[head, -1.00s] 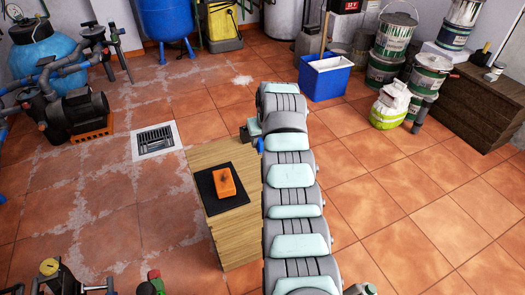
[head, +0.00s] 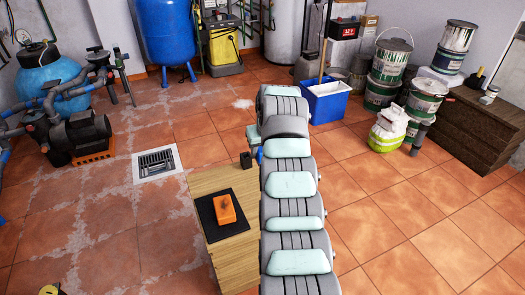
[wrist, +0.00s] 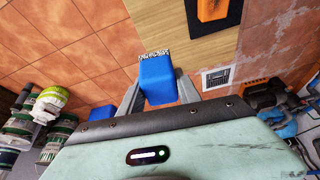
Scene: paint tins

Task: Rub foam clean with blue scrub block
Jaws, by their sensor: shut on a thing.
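The orange foam (head: 226,208) has a dark smudge on top. It lies on a black mat (head: 207,221) on a wooden cabinet, and its edge shows in the wrist view (wrist: 211,9). My gripper (wrist: 158,86) is shut on the blue scrub block (wrist: 157,80), which has a speckled face at its far end. The block is beside the cabinet top in the wrist view, apart from the foam. In the head view only a small piece of blue (head: 259,156) shows beside my arm, which hides most of the gripper.
The wooden cabinet (head: 234,259) stands left of my arm. A blue bin (head: 327,104) and paint tins (head: 384,93) stand at the back right. A floor drain (head: 155,165) lies left. The right floor is open.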

